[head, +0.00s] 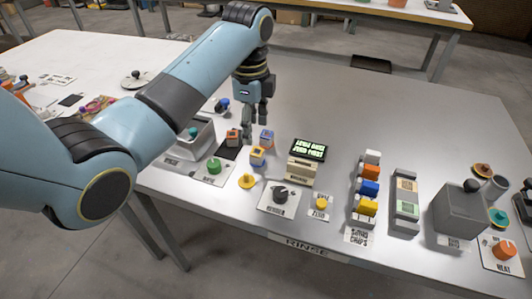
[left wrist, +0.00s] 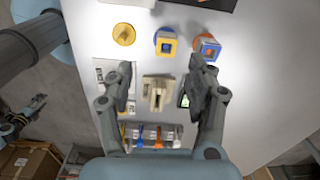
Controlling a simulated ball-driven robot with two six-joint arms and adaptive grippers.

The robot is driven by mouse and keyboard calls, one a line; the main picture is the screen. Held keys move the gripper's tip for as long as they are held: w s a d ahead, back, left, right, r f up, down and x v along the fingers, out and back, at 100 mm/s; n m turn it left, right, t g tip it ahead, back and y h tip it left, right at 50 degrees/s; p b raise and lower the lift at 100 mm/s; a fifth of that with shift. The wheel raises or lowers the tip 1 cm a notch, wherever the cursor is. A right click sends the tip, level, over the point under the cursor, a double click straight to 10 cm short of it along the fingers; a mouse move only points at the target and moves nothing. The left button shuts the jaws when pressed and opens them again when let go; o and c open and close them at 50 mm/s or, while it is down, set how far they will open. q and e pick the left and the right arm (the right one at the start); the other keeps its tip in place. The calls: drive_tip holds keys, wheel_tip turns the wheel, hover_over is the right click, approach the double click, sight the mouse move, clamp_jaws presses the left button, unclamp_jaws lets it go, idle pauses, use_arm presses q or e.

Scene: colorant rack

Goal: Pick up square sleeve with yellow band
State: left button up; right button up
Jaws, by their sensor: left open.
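The square sleeve with a yellow band (head: 257,155) stands on the table, its band above a blue part; its square opening shows from above in the left wrist view (left wrist: 166,43). A similar sleeve with orange and blue (head: 266,139) stands just behind it. My left gripper (head: 255,121) is open and empty, held above the table beyond the sleeves in the head view. In the left wrist view its spread fingers (left wrist: 158,76) frame a beige device, and the yellow-band sleeve lies ahead of the fingertips. What looks like my right gripper (left wrist: 27,110) is small at the left edge there.
A beige device with a green display (head: 303,165) and a black knob (head: 281,193) stand to the right. The table's back centre is clear.

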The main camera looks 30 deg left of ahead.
sight(259, 153)
use_arm(q)
drive_tip(key=shift+m, duration=0.5)
drive_tip(key=f, duration=0.3)
drive_tip(key=w+f, duration=0.1)
drive_tip(key=f, duration=0.5)
drive_tip(key=shift+w+d+f+b, duration=0.2)
drive_tip(key=shift+d+b, duration=0.15)
drive_tip(key=shift+c, duration=0.2)
drive_tip(key=c, duration=0.9)
